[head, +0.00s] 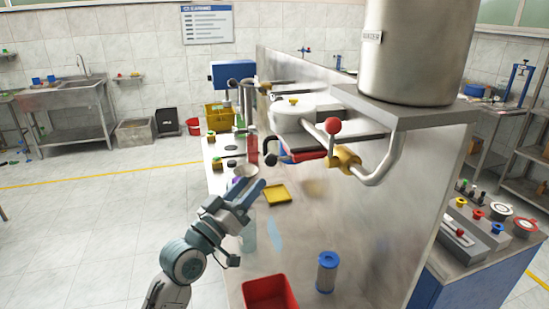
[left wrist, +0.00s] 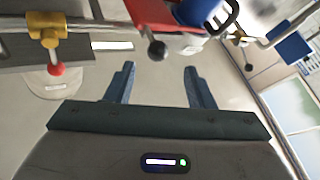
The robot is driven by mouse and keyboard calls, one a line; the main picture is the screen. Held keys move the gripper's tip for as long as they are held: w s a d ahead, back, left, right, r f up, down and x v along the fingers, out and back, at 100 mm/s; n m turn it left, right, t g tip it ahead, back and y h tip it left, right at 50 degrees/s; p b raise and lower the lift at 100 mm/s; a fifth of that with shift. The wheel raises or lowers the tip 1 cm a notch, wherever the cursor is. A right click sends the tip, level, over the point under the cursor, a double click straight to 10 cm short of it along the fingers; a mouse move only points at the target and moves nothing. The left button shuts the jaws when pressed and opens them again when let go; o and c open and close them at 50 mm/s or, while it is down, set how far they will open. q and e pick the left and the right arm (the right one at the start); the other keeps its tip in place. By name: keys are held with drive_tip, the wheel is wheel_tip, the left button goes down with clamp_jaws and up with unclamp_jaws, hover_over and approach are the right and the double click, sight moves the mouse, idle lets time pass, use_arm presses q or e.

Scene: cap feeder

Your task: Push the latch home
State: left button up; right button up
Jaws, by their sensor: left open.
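My left gripper (head: 255,191) reaches in from the lower left, over the metal bench. In the left wrist view its two blue fingers (left wrist: 158,85) are apart with nothing between them. A dark lever with a black ball knob (head: 271,159) stands out beside a red housing (head: 306,156) under the grey shelf. In the left wrist view the black knob (left wrist: 157,50) is beyond the fingertips and apart from them, in front of the red housing (left wrist: 180,42). I cannot tell for certain which part is the latch or how far it is in. My right gripper is not in view.
A yellow valve (head: 345,158) with a red ball handle (head: 333,125) sits on a bent pipe to the right. A yellow tray (head: 277,194), red bin (head: 270,292) and blue-topped cylinder (head: 327,271) stand on the bench. A metal panel rises behind.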

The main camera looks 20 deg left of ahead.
use_arm(q)
drive_tip(key=p, duration=0.3)
approach(291, 143)
wheel_tip(291, 143, up, 3)
drive_tip(key=w+d, duration=0.1)
drive_tip(key=w, duration=0.1)
drive_tip(key=shift+s+d+r, duration=0.1)
drive_tip(key=shift+d+r, duration=0.05)
drive_tip(key=shift+r, duration=0.05)
drive_tip(key=shift+c, duration=0.4)
